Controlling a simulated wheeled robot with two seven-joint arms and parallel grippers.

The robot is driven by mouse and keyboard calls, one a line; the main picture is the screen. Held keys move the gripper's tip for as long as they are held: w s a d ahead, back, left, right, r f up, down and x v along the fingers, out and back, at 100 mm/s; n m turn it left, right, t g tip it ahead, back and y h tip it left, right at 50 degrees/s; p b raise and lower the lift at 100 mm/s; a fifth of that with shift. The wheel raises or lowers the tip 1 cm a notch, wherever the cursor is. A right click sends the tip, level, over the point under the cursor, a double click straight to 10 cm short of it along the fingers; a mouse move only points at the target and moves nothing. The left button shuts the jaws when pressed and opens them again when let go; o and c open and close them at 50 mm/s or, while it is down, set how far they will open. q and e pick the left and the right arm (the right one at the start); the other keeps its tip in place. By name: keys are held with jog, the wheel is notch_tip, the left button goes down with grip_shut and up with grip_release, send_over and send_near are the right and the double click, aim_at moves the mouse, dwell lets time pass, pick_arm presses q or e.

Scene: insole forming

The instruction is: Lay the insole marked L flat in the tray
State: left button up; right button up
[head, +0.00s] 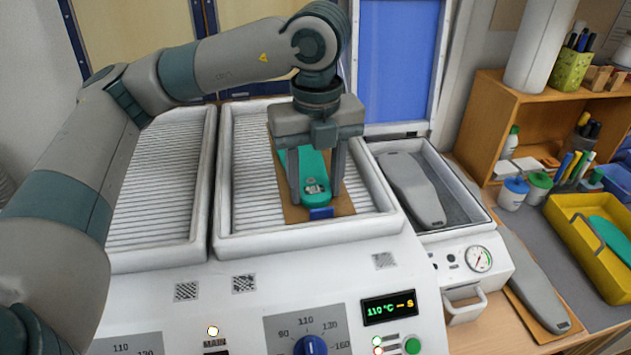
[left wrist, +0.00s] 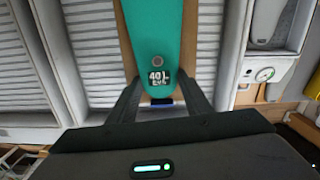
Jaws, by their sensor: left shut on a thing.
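The green insole (left wrist: 158,40) has a dark label reading 40 L near its rounded end. It also shows in the head view (head: 317,198), lying along a brown board (head: 342,205) with a blue tab (head: 321,213) at the near end. My left gripper (head: 317,192) points down, its fingers on either side of the insole's near end, shut on it. Board and insole are over the middle ribbed tray (head: 307,240); I cannot tell whether the insole is lifted off the board. My right gripper is not in view.
Another ribbed tray (head: 205,190) at the left is empty. A grey insole-shaped form (head: 412,188) lies in the bin at the right, another (head: 535,285) on the bench. A yellow tray (head: 572,225) holds a green insole (head: 612,238). A wooden shelf (head: 545,97) stands behind.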

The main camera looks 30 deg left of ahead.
pick_arm(q)
jog(key=shift+f, duration=0.15)
jog(key=o, duration=1.2)
jog(key=shift+r+b, duration=0.3)
jog(key=shift+r, duration=0.35)
jog(key=shift+s+d+r+b, duration=0.15)
jog(key=shift+r+b, duration=0.65)
jog(key=shift+r, duration=3.25)
jog(key=shift+s+d+r+b, duration=0.15)
jog(key=shift+r+b, duration=0.65)
jog(key=shift+r, duration=3.25)
jog(key=shift+a, duration=0.1)
